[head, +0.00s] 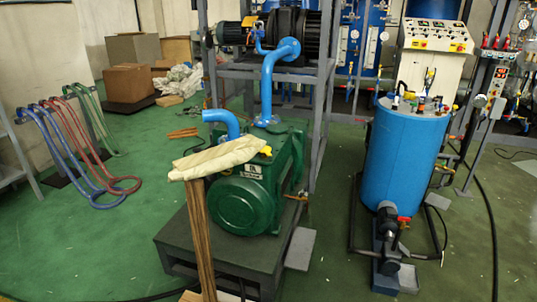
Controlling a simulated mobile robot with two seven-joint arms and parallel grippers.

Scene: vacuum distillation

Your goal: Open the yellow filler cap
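A small yellow cap (266,151) sits on top of the green vacuum pump (245,203), near the base of the blue pipe. It looks seated, though it is too small to tell whether it is tight. The pump stands on a dark, low platform (175,243). Neither of my grippers shows in the head view.
A pale cloth (218,158) on wooden sticks (200,235) stands in front of the pump. A grey frame (327,95) rises behind it. A blue tank (405,155) stands to the right. Coloured hoses (75,145) hang at left.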

